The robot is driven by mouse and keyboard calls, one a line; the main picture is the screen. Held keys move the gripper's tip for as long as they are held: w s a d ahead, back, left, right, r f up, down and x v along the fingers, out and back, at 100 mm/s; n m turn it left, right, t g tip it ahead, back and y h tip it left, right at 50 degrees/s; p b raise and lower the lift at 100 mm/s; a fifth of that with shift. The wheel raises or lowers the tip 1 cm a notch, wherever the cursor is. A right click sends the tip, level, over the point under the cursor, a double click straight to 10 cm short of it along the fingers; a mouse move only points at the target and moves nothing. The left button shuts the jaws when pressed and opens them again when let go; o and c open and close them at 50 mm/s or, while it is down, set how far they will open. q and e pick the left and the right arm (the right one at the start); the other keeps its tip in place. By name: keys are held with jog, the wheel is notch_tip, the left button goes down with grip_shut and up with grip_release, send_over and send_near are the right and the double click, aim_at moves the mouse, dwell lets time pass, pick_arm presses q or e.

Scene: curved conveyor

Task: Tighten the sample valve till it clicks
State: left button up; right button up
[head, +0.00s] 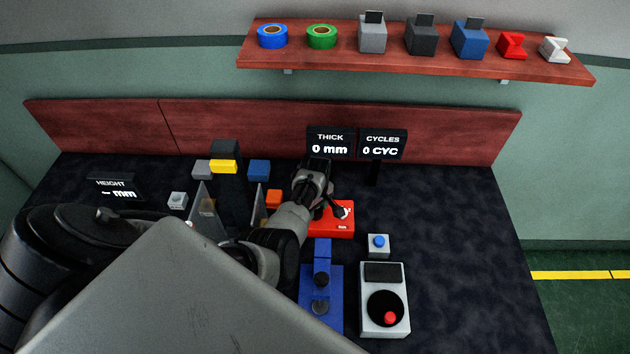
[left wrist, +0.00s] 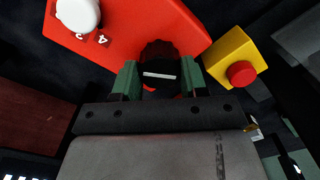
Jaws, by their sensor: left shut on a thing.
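A red box (head: 343,231) stands on the dark bench under the two displays. In the left wrist view the red box (left wrist: 130,25) carries a white round knob (left wrist: 78,14), small printed digits and a black ribbed knob (left wrist: 160,68) with a white line on top. I take the black knob to be the sample valve. My left gripper (left wrist: 160,78) has its green-tipped fingers on either side of the black knob and is shut on it. In the head view my left gripper (head: 334,206) reaches over the red box and hides part of it. My right gripper is not in view.
A yellow box (left wrist: 234,57) with a red button is beside the red box. Blue-button box (head: 378,246), white dial unit (head: 399,317) and blue fixture (head: 335,288) stand nearer. Displays (head: 357,142) read "0 mm" and "0 CYC". The bench's right side is clear.

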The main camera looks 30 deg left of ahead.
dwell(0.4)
pick_arm(q)
jog(key=o, duration=0.9)
jog(key=shift+o, duration=0.2)
notch_tip(320, 180, up, 11)
jog(key=shift+f, duration=0.1)
